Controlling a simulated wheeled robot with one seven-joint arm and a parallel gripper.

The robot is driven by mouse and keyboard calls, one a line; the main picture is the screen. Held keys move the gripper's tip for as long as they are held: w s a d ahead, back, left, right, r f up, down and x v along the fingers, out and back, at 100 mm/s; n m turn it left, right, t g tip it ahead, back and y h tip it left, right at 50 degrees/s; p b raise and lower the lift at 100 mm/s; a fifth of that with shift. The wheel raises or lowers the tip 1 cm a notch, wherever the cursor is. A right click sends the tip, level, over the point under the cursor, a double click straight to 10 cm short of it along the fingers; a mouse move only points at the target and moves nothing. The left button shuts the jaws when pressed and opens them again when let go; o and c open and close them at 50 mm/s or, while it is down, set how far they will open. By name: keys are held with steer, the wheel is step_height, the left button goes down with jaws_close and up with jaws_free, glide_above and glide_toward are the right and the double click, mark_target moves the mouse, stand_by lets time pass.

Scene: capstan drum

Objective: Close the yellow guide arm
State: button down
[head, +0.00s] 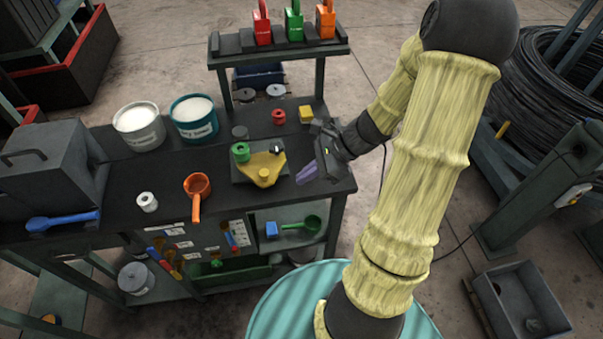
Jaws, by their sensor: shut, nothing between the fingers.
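The yellow guide arm (262,169) is a flat, roughly three-cornered piece with a raised round boss near its front. It lies on a dark square base plate (241,179) on the bench top. A green ring-shaped part (240,152) stands at the plate's back left corner, and a small black part (276,150) is at its back right. My gripper (302,176) has purple fingers and reaches in from the right, just right of the plate. It is shut and empty, apart from the yellow arm. How far the guide arm stands open, I cannot tell.
On the dark bench (165,185) are an orange ladle (195,205), a white roll (148,202), two buckets (195,118), a red ring (279,117) and a yellow block (306,113). A shelf (240,45) with coloured lock-shaped pieces stands behind.

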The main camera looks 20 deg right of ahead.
steer(key=s+a+r+n+h, duration=0.2)
steer(key=a+n+h, duration=0.1)
steer(key=n, duration=0.7)
steer(key=s+a+r+n+h, duration=0.3)
steer(key=n+h, duration=0.2)
steer(key=n, duration=0.6)
steer(key=shift+s+r+h, duration=0.2)
steer(key=shift+r+h, duration=0.05)
steer(key=shift+h, duration=0.05)
